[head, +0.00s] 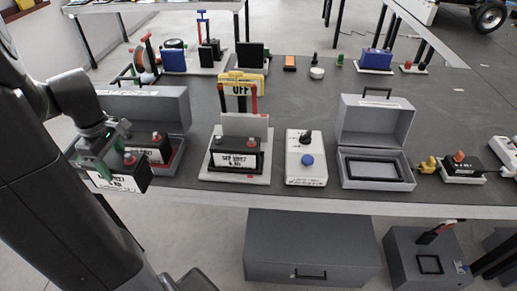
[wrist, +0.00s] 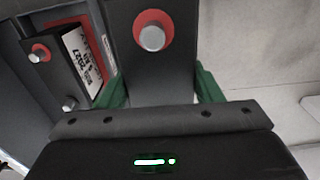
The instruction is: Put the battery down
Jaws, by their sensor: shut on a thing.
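My gripper (head: 103,150) is at the left of the head view, with its green fingers shut on a black battery (head: 130,178) with a white label and a red terminal. The held battery hangs at the table's front edge, in front of an open grey case (head: 172,108). In the wrist view the held battery (wrist: 152,75) sits between the two green fingers (wrist: 162,90), its red-ringed terminal facing the camera. A second labelled battery (head: 158,150) is in the open case; it also shows at the left of the wrist view (wrist: 48,72).
Right of the case, another battery stands on a white stand (head: 240,176) with red and black upright handles. Then come a white box with a blue knob (head: 305,168) and an open grey case (head: 376,120) with an empty frame. Bare tabletop (head: 290,100) lies behind them.

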